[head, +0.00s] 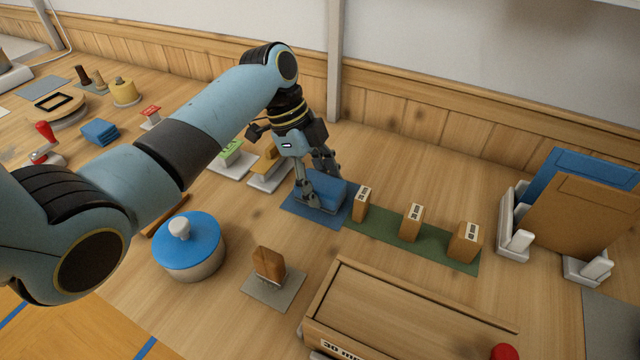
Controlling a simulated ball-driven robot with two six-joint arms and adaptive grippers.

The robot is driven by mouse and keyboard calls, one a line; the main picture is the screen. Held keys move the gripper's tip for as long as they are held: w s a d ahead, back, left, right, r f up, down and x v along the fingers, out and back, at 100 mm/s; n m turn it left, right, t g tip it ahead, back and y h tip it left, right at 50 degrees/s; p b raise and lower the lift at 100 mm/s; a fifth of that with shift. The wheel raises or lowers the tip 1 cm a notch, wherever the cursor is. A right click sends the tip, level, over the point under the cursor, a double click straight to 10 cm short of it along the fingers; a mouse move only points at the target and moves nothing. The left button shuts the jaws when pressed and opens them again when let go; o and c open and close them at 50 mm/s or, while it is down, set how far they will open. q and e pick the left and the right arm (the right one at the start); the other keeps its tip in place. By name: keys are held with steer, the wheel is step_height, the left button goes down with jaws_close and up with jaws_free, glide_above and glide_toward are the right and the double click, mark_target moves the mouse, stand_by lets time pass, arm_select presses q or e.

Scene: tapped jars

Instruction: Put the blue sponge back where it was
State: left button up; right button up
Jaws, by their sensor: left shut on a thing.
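The blue sponge (326,196) is a flat blue block at the middle of the head view. My left gripper (319,188) points down with its fingers on either side of the sponge and is shut on it. The sponge is at the blue mat (296,209), over its surface. I cannot tell whether it rests on the mat or hangs just above it. The fingers hide part of the sponge. My right gripper is not in view.
A green mat (385,232) with labelled wooden blocks adjoins the blue mat on the right. A blue-lidded pot (190,250), a brown block (269,264) and a wooden box (400,310) stand nearer. A blue stack (100,131) lies far left. Folders (575,215) stand right.

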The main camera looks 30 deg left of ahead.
arm_select(q)
steer(key=shift+f, duration=0.3)
steer(key=shift+f, duration=0.15)
steer(key=o, duration=1)
steer(key=v, duration=1.2)
steer(key=shift+r, duration=0.25)
